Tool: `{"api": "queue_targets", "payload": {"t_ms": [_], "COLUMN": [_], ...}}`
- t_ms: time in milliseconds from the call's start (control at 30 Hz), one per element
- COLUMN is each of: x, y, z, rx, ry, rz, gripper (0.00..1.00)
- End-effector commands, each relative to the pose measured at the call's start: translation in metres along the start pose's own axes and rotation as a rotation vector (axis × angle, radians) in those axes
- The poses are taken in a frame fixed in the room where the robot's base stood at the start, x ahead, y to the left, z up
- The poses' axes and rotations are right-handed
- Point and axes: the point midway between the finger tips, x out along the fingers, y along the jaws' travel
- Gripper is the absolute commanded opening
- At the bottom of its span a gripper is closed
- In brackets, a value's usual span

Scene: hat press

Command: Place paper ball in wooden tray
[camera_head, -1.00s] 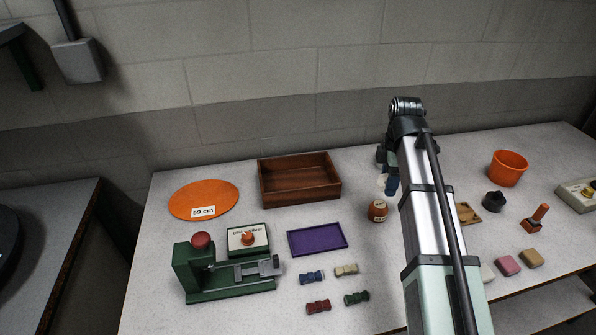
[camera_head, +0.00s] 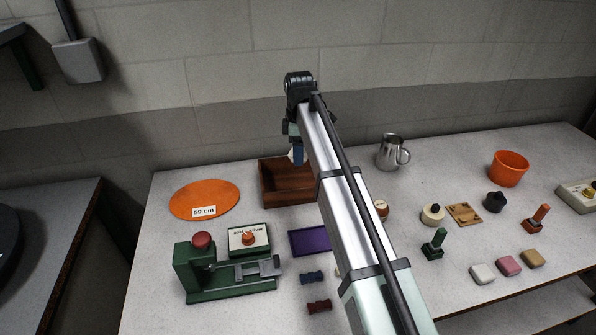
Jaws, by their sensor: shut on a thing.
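The wooden tray (camera_head: 268,188) is a brown open box at the back of the table, partly hidden on its right by my arm. My gripper (camera_head: 296,158) is over the back of the tray, mostly seen from behind the arm. It is shut on a small whitish thing (camera_head: 291,155), which appears to be the paper ball. Only a sliver of it shows, and its height above the tray is hard to tell.
An orange disc (camera_head: 190,197) marked 59 cm lies left of the tray. A green press (camera_head: 195,270) and a purple tray (camera_head: 302,242) are in front. A metal jug (camera_head: 390,152) and an orange bucket (camera_head: 508,168) stand to the right.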

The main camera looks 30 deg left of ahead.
Motion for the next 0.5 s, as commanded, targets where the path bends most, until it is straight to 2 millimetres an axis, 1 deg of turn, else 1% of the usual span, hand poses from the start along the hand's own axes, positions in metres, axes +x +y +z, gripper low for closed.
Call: {"api": "queue_targets", "payload": {"t_ms": [33,67,233,333,500], "x": [-0.0015,-0.0017,-0.0015,-0.0016,0.003], "y": [0.0062,0.0074,0.0081,0.0084,0.0082], "z": [-0.0019,-0.0022,-0.0022,-0.0023,-0.0021], "rx": [0.048,0.078,0.233,0.294,0.338], "ry": [0.001,0.002,0.005,0.006,0.007], "rz": [0.003,0.005,0.011,0.013,0.013], "gripper": [0.31,0.31,0.31,0.31,0.31]}}
